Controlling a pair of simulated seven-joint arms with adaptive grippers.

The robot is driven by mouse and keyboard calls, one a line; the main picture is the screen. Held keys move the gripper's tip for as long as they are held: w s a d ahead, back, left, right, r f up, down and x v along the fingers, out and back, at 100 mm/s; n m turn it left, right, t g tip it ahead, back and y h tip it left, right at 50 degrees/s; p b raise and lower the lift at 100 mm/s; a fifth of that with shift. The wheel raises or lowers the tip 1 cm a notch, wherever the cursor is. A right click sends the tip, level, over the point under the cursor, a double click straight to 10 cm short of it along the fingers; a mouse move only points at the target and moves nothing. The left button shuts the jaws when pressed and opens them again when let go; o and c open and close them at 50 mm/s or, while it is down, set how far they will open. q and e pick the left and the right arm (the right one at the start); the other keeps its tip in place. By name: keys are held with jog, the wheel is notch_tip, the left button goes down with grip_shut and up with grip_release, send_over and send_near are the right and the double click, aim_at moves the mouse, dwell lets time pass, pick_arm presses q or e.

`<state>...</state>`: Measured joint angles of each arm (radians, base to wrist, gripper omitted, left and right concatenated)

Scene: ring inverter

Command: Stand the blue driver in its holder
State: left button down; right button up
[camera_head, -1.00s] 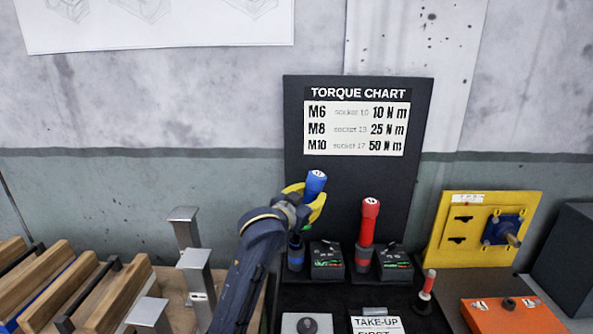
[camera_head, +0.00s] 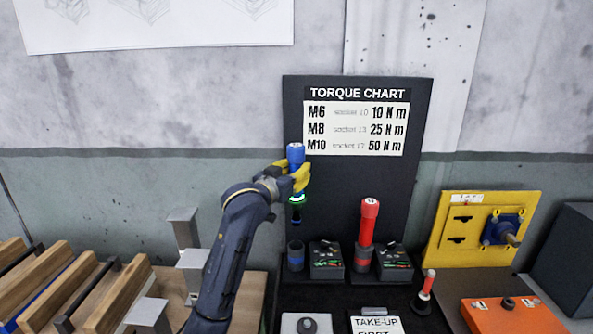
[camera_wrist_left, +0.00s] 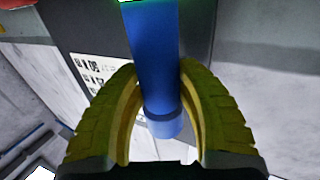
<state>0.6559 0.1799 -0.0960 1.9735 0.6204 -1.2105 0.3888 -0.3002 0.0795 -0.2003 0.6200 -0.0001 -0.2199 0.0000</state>
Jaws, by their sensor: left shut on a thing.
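My left gripper (camera_head: 290,178) is shut on the blue driver (camera_head: 296,157), its yellow fingers on either side of the blue body. The driver is upright, with a lit green ring and a dark tip below the fingers. It hangs above a dark cup-shaped holder (camera_head: 295,256), with a clear gap between tip and holder. In the left wrist view the blue driver (camera_wrist_left: 155,65) runs between the two curved yellow fingers (camera_wrist_left: 160,105). My right gripper is not in view.
A red driver (camera_head: 367,222) stands in another holder to the right, between small black boxes (camera_head: 327,260). A dark board with a torque chart (camera_head: 357,121) rises behind. A yellow panel (camera_head: 482,229) and orange block (camera_head: 512,315) are at the right. Wooden slats (camera_head: 112,295) lie at left.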

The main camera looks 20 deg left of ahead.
aim_at(294, 222)
pick_arm(q)
jog(key=shift+f, duration=8.4)
jog(key=c, duration=0.9)
grip_release()
jog(key=shift+f, duration=0.1)
